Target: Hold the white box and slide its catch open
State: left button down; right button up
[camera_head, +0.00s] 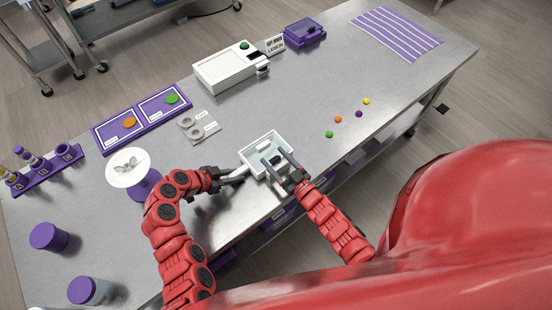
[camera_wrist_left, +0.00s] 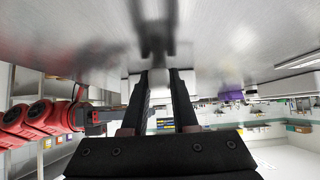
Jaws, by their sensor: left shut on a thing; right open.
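The small white box (camera_head: 256,142), pale and open-topped, stands near the front edge of the metal table in the head view. My left gripper (camera_head: 238,175) is at its left side, shut on its near left part. In the left wrist view the two dark fingers (camera_wrist_left: 161,75) reach toward a pale surface, with a gap between them. My right gripper (camera_head: 275,157) is open, with its fingers over the box's right part. A dark piece shows between these fingers; I cannot tell whether it is the catch. The right fingers and wrist hide part of the box.
A white machine (camera_head: 222,70) with a green button stands at the back. Purple trays (camera_head: 118,135) and a white dish on a purple stand (camera_head: 147,188) lie left. Several coloured balls (camera_head: 338,119) lie right. Purple-lidded jars (camera_head: 48,236) stand front left.

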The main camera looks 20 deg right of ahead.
grip_shut()
dwell(0.3)
dwell(1.1)
